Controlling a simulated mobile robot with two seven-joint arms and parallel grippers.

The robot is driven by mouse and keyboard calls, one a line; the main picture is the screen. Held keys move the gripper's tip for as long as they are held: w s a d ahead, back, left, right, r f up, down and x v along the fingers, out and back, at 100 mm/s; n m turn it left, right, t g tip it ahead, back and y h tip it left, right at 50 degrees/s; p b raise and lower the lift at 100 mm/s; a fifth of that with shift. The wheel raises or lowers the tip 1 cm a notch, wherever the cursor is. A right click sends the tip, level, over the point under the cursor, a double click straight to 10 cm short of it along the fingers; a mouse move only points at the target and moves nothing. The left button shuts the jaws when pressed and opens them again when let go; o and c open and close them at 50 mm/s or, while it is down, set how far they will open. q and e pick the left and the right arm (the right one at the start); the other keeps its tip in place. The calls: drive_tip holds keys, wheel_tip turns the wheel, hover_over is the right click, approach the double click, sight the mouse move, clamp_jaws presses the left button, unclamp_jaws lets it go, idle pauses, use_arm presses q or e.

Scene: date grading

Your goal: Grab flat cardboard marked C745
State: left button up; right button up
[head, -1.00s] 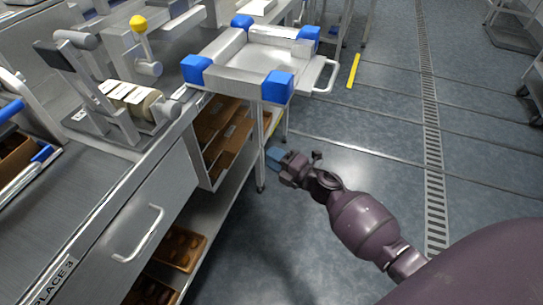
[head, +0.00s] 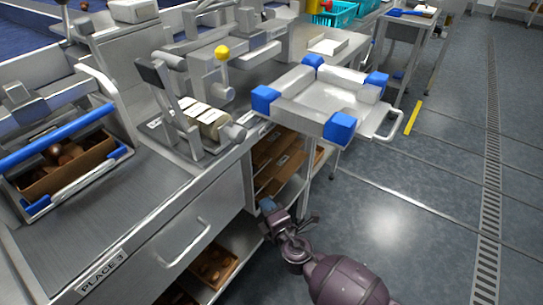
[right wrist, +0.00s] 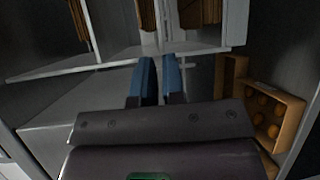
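Flat brown cardboard (head: 272,152) lies in the shelf compartments under the bench in the head view. Small pale labels show on it, but I cannot read any marking, so I cannot tell which piece is C745. In the right wrist view, brown cardboard edges (right wrist: 200,12) show in several compartments at the top. My right gripper (head: 266,204) is in front of the shelf unit, low and apart from the cardboard. In the right wrist view its blue fingertips (right wrist: 160,75) have a narrow gap with nothing between them. My left gripper is not in view.
A metal tray frame with blue corners (head: 341,127) juts out above the shelf. A drawer front (head: 190,240) is left of my right gripper. Open boxes of brown round items (right wrist: 272,115) stand on the lower shelf. The floor (head: 400,215) at right is clear.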

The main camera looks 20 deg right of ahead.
sight(281, 171)
drive_tip(key=s+d+r+m+t+h, duration=0.1)
drive_tip(key=d+m+h, duration=0.3)
drive_tip(key=m+h, duration=0.15)
drive_tip(key=shift+h, duration=0.45)
drive_tip(key=x, duration=0.3)
drive_tip(key=b+x, duration=0.1)
drive_tip(key=x, duration=0.5)
drive_tip(key=shift+w+d, duration=0.25)
drive_tip(key=shift+d, duration=0.15)
drive_tip(key=shift+w+d+r+b, duration=0.1)
drive_tip(key=shift+w+b, duration=0.2)
drive_tip(key=shift+w, duration=0.2)
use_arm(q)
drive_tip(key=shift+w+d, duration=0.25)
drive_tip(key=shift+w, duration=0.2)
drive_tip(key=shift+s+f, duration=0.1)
use_arm(e)
clamp_jaws()
drive_tip(key=shift+r, duration=0.1)
